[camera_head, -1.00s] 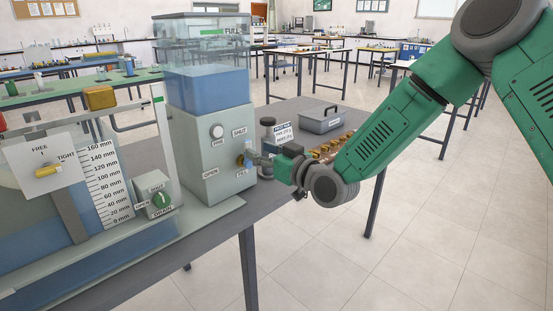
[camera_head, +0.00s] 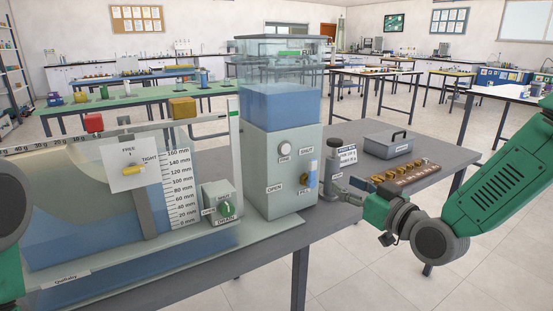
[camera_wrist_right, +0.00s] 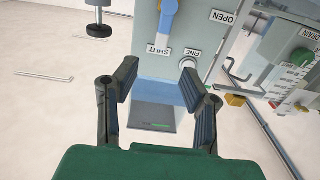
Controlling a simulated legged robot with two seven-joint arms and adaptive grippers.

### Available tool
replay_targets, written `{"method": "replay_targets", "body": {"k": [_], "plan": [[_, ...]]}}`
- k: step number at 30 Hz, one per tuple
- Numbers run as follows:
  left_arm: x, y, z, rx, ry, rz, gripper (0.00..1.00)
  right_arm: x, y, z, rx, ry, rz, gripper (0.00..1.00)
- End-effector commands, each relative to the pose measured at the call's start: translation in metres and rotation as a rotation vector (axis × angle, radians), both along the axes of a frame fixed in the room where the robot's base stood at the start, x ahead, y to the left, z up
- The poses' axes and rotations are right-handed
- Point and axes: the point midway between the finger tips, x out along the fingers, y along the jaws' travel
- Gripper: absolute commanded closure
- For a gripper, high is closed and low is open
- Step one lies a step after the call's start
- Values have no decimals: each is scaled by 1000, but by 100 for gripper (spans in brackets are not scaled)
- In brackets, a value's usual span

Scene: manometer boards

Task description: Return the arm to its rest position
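My right gripper (camera_head: 340,189) is in front of the grey tank stand, to the right of its fill valve. It also shows in the right wrist view (camera_wrist_right: 160,80), where its two dark fingers are apart with nothing between them. The valve's blue handle (camera_head: 313,168) points up, and in the right wrist view the handle (camera_wrist_right: 166,22) lies by the SHUT label. The gripper is apart from the handle. My left arm shows only in part at the left edge; its gripper is out of view.
The tank (camera_head: 281,105) holds blue water. The manometer board (camera_head: 100,200) with a green drain knob (camera_head: 226,209) stands to its left. A bottle (camera_head: 343,165), a grey box (camera_head: 388,145) and a weight rack (camera_head: 405,178) are on the bench. Floor at the right is open.

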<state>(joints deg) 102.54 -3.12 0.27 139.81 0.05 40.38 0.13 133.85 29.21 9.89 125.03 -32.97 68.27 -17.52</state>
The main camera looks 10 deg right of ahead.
Motion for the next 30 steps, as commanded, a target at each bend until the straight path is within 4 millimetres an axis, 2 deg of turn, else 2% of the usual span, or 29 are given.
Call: {"method": "replay_targets", "body": {"k": [2,4,5,8,9,11,12,14,15,18,21,24,27,30], "plan": [[0,0,0,0,0,0,54,-4,4,-16,-6,44,5,62],[0,0,1,0,1,0,54,-13,9,-43,-17,123,8,62],[0,0,1,0,1,0,54,-18,12,-58,-22,170,9,62],[0,0,1,0,1,0,54,-48,21,-121,-48,365,9,62],[0,0,2,0,1,0,54,-65,23,-147,-61,453,6,62],[-1,0,2,0,1,0,54,-92,25,-185,-82,584,-4,62],[-1,0,3,0,1,0,54,-113,25,-209,-97,671,-13,62],[-1,0,3,0,1,0,54,-146,24,-241,-122,800,-31,62],[0,0,3,0,1,0,54,-170,22,-261,-140,886,-44,62],[-1,0,4,0,1,0,54,-232,14,-301,-190,1090,-86,62],[0,0,5,0,1,0,54,-289,4,-326,-240,1260,-137,62],[0,0,5,0,1,0,54,-332,-6,-339,-282,1382,-180,62],[0,0,5,0,1,0,54,-358,-13,-344,-311,1454,-211,62],[0,0,5,0,1,0,54,-369,-15,-345,-321,1485,-226,62]]}}
